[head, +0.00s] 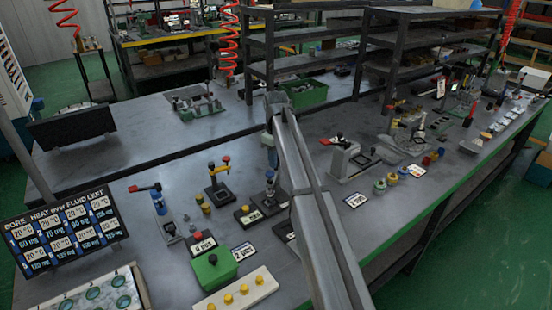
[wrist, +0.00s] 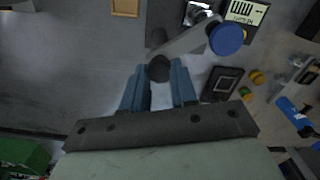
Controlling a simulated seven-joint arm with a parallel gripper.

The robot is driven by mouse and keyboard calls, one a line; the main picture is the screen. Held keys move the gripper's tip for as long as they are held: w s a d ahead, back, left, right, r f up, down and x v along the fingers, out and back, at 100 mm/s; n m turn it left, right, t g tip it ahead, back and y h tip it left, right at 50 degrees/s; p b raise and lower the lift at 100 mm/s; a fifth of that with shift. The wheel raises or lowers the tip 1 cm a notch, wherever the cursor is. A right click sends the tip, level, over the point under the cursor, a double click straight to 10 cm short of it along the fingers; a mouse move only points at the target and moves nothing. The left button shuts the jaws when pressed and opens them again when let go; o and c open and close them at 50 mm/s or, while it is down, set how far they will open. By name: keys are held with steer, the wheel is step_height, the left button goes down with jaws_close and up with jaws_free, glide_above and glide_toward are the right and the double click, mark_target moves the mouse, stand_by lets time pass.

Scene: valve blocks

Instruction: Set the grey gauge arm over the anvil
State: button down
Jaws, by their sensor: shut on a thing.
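The grey gauge arm (wrist: 190,45) shows in the wrist view as a short flat bar. A blue round cap (wrist: 226,39) is at one end and a black knob (wrist: 158,68) at the other. My gripper (wrist: 159,82) is shut on the black knob, its blue fingers on either side. A shiny round metal piece (wrist: 197,14), which looks like the anvil, sits on a dark base beside the bar; the bar does not cover it in this view. In the head view my gripper (head: 269,158) is partly hidden by my own arm.
A black-framed plate (wrist: 222,83) and yellow knobs (wrist: 257,77) are close by. A green bin (head: 306,93) stands farther back. A green box (head: 214,270) is near the front edge. The bench left of my gripper is fairly clear toward the back.

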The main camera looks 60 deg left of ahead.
steer(key=c, duration=0.9)
jaws_free()
step_height(320, 180, up, 14)
steer(key=shift+f, duration=0.1)
stand_by(0.4)
